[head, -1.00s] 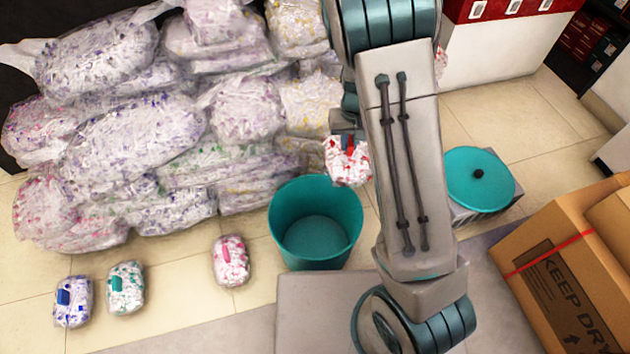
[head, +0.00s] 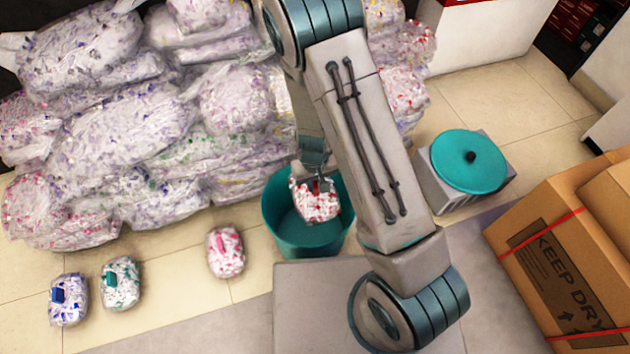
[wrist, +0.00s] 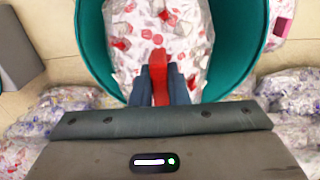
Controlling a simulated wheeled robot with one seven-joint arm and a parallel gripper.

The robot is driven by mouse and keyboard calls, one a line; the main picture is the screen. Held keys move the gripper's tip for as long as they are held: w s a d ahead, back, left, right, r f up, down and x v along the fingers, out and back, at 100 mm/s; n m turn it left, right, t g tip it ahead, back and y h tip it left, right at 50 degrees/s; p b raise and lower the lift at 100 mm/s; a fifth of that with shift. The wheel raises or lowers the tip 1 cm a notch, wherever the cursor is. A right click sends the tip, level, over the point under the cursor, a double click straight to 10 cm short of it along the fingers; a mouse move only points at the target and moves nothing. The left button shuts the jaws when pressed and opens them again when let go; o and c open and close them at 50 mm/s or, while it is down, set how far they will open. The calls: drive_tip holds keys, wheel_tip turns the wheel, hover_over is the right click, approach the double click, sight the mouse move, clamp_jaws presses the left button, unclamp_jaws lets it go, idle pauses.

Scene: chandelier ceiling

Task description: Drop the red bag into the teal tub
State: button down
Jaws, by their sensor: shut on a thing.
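The red bag (head: 316,203), clear with red and white scraps and a red handle, hangs from my gripper (head: 317,178). The teal tub (head: 281,225) is open and stands on the floor. In the head view the bag appears over the tub's mouth and hides part of its inside. In the wrist view my gripper (wrist: 161,95) is shut on the red handle (wrist: 160,77). The bag (wrist: 170,35) shows within the outline of the tub's rim (wrist: 240,80). How far it hangs above or below the rim is hard to tell.
Pink (head: 226,251), green (head: 121,284) and blue (head: 69,299) handled bags sit on the floor at left. Large clear sacks (head: 130,130) are piled behind. A teal round lid (head: 468,161) tops a grey box at right, near a cardboard carton (head: 550,260).

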drive_tip(key=shift+f+b, duration=0.3)
drive_tip(key=shift+f, duration=0.4)
drive_tip(key=c, duration=1.3)
unclamp_jaws()
drive_tip(key=shift+r, duration=0.15)
wheel_tip(320, 180, up, 14)
drive_tip(key=p, duration=0.7)
drive_tip(key=shift+f, duration=0.2)
